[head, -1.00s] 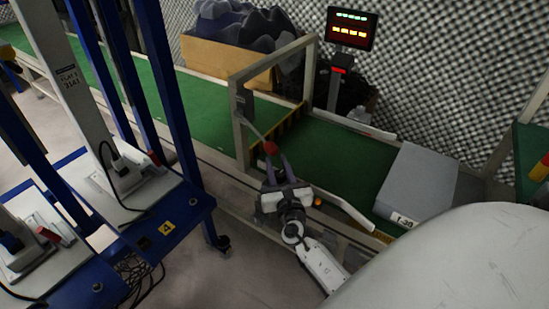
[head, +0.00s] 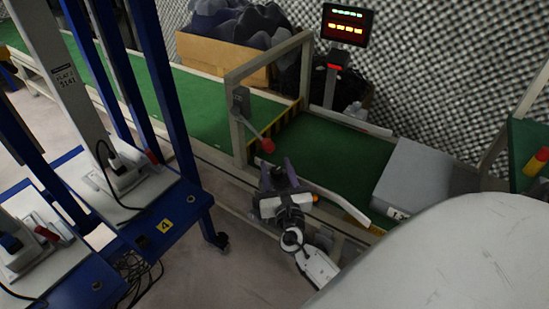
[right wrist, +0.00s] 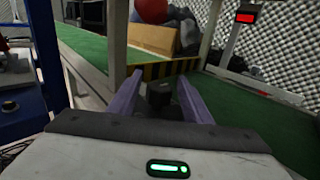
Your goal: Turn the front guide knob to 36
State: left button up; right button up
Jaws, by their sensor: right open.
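My right gripper (head: 277,170) is open at the near side of the conveyor, below the red ball (head: 267,145) on the end of a grey lever. In the right wrist view, a dark blocky piece (right wrist: 158,95), possibly the front guide knob, shows between the open purple fingers (right wrist: 159,82). The fingers do not visibly grip it. No dial marking or number can be read on it. The red ball (right wrist: 151,9) also shows above and beyond the fingers. My left gripper is not in view.
A grey frame (head: 238,140) arches over the green belt (head: 335,150). A pale guide rail (head: 340,207) runs along the belt's near side. A grey box (head: 412,178) sits on the belt at right. A lit display (head: 345,25) stands behind. A blue wheeled rack (head: 190,200) is at left.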

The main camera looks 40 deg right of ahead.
aim_at(278, 176)
jog(key=v, duration=0.7)
jog(key=shift+s+a+p, duration=0.15)
jog(key=shift+s+p, duration=0.1)
jog(key=shift+p, duration=0.15)
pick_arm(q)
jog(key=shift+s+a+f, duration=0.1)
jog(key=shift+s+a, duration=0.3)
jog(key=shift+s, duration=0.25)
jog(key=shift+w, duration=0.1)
